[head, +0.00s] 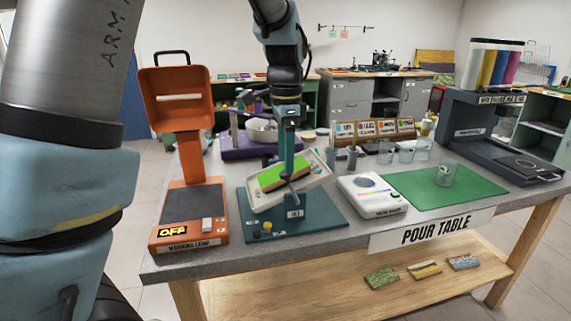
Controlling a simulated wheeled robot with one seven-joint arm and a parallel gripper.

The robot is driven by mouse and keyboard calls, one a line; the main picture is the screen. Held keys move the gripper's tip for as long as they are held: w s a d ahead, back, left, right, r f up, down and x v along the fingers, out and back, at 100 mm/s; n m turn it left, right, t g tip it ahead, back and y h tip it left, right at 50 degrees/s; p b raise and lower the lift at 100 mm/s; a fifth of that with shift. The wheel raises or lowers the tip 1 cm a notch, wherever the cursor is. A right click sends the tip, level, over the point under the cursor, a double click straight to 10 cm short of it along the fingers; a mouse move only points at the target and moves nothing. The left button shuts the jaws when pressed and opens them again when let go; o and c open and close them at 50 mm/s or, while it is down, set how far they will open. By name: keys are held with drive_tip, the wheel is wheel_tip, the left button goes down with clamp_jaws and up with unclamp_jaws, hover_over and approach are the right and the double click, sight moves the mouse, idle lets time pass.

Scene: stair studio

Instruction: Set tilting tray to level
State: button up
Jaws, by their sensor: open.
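The tilting tray (315,177) is a cream tray with a green panel (270,178) in it. It sits tilted on a teal stand (322,225), its right side higher than its left. A small yellow knob and a dark knob (266,226) are on the base at the front left. My gripper (288,176) points down over the tray's middle, its fingers dark against the tray. It is open; whether it touches the tray or its post I cannot tell. The gripper hides part of the tray and the panel.
An orange warming lamp (182,200) marked OFF stands left of the tray. A white round-topped device (370,195) and a green mat (425,190) with a glass are to the right. Glass cups and a purple device (240,148) stand behind. The grey tabletop (185,268) is bare along its front edge.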

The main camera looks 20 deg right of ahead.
sight(283, 171)
drive_tip(key=shift+f, duration=1.45)
clamp_jaws()
idle(0.4)
